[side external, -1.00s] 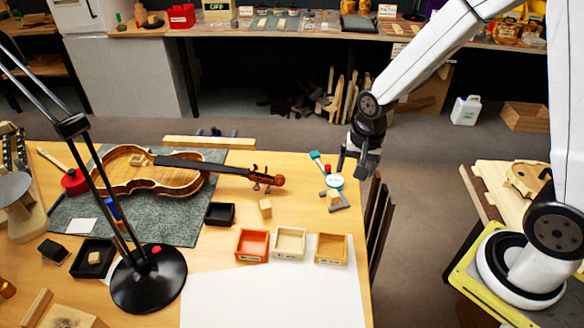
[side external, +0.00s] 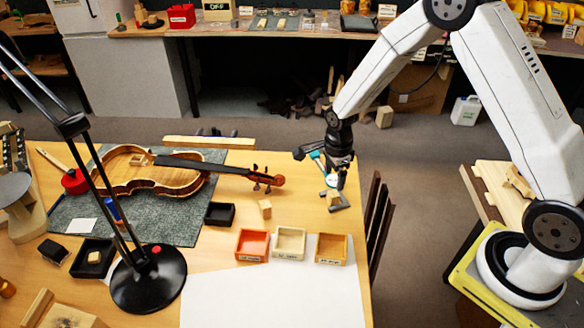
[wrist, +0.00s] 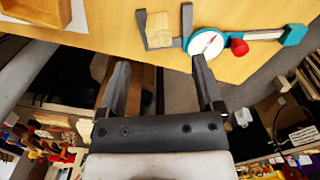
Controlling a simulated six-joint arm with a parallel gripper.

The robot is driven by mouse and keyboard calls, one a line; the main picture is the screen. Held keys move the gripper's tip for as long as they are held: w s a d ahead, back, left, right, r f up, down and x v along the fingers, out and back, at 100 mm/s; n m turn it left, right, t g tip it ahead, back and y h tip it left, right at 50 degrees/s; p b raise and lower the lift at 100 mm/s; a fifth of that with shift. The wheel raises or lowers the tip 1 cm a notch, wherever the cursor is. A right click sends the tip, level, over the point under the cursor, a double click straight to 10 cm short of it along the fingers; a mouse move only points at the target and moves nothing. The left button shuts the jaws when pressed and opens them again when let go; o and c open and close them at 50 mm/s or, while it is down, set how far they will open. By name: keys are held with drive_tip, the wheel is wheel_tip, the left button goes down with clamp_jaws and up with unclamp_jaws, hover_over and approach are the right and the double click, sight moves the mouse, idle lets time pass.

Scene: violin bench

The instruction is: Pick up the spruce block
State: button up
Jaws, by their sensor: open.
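A small pale wooden block (side external: 334,197) sits at the grey jaws of a measuring gauge near the table's right edge. In the wrist view this block (wrist: 159,31) lies between the gauge's jaws, beside its round dial. A second small pale block (side external: 265,209) stands on the table to the left, behind the trays. I cannot tell by look which one is spruce. My gripper (side external: 323,168) is open and empty, above and close to the gauge. In the wrist view its fingers (wrist: 160,66) point toward the gauge block, apart from it.
The gauge (wrist: 207,43) has a teal frame and red knob. Orange (side external: 252,245), cream (side external: 289,243) and tan (side external: 331,249) trays stand in front. A violin (side external: 150,172) lies on a grey mat to the left, behind a black lamp (side external: 148,279). White paper (side external: 270,295) covers the front.

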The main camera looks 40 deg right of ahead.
sight(332, 194)
drive_tip(key=shift+f, duration=1.3)
drive_tip(key=shift+f, duration=0.1)
drive_tip(key=shift+f, duration=2.5)
clamp_jaws()
drive_tip(key=shift+r, duration=0.1)
